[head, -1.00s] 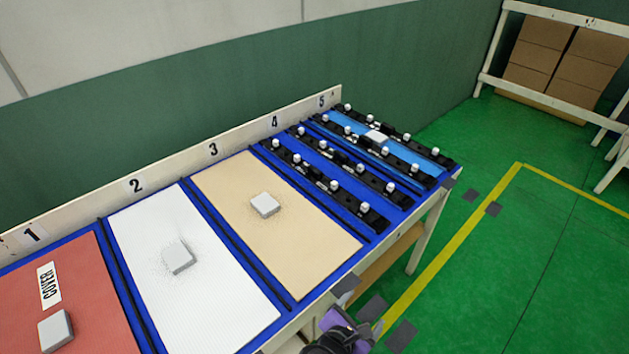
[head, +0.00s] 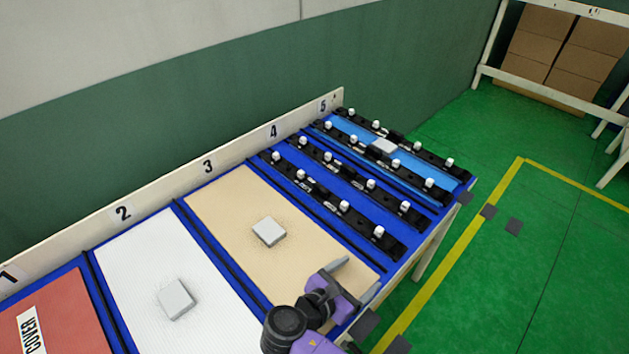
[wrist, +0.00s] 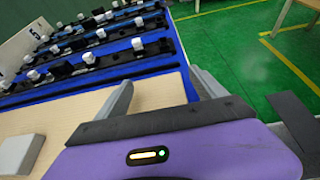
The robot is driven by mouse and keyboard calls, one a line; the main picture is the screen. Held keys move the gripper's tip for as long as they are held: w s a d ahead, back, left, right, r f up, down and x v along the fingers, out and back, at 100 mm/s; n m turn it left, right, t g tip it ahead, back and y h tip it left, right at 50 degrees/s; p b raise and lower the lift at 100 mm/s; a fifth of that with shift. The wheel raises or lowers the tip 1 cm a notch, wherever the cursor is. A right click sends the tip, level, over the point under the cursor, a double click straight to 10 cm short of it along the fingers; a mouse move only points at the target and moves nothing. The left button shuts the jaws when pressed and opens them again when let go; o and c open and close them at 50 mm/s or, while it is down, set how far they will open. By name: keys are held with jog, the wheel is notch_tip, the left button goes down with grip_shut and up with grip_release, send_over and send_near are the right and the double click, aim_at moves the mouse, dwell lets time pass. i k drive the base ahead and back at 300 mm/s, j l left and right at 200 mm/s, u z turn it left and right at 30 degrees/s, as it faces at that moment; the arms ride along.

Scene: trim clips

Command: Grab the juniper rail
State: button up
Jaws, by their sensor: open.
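Several black rails with white knobs lie across bays 4 and 5 of the table; no readable mark shows which is the juniper rail. In bay 4 are a near rail (head: 322,194) and a second rail (head: 350,172). In bay 5, a rail lies along each long side of a light blue panel (head: 366,137). The rails also show at the upper left of the wrist view, the nearest rail (wrist: 100,62) beyond the fingers. My gripper (head: 358,278) is open and empty, over the front edge of the tan panel, short of the rails. Its fingers (wrist: 163,92) are spread in the wrist view.
A tan panel (head: 235,205) in bay 3, a white panel (head: 150,250) and a red panel (head: 75,300) each fill a bay. Grey blocks sit on the tan (head: 269,231), white (head: 175,298) and light blue (head: 384,146) panels. Green floor (head: 480,300) is open at right.

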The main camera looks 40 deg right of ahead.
aim_at(394, 249)
jog(key=i+l, duration=0.25)
jog(key=i, duration=0.2)
jog(key=i+l, duration=0.25)
jog(key=i, duration=0.2)
